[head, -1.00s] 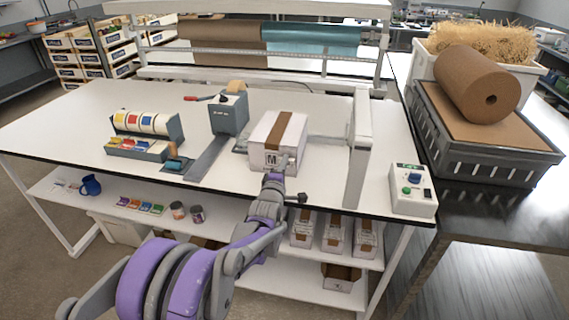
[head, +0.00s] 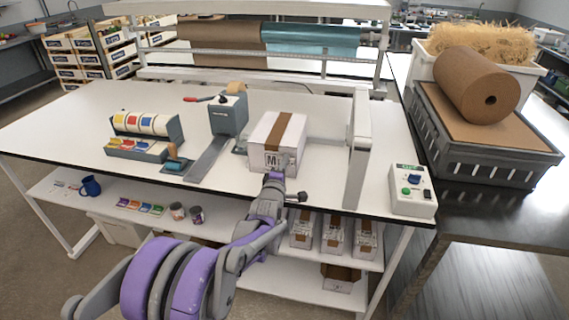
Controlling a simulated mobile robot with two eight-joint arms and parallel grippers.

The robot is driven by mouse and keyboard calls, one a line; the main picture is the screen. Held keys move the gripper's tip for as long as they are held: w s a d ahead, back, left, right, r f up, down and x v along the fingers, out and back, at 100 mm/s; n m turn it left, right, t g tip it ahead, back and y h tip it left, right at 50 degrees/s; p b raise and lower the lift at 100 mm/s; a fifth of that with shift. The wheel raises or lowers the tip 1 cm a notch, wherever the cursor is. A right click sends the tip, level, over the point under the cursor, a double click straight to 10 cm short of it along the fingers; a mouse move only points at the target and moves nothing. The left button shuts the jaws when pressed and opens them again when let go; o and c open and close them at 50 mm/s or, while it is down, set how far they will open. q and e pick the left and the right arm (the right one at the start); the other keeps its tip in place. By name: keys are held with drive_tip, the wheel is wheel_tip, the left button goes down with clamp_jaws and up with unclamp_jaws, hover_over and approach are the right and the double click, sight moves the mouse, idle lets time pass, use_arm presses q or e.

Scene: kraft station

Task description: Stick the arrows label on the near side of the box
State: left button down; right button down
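The white box (head: 291,130) with a brown tape strip over its top stands on the white table. A small white patch with dark marks (head: 271,161) shows on its near side; I cannot tell whether it is the arrows label. My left gripper (head: 283,163) is at the near side of the box, close to or touching it. Its fingertips are small and partly hidden by my arm, so I cannot tell whether it is open or holds anything. A label dispenser (head: 173,128) with several colored labels stands at the left. My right gripper is out of view.
A tape dispenser (head: 227,114) stands left of the box. A white upright frame (head: 358,150) stands close on its right. A control box (head: 411,191) with buttons sits at the right table corner. Small boxes stand on the shelf below. The table's front left is clear.

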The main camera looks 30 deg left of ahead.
use_arm(q)
drive_tip(key=c, duration=1)
unclamp_jaws()
drive_tip(key=shift+s, duration=0.1)
drive_tip(key=shift+v, duration=2.15)
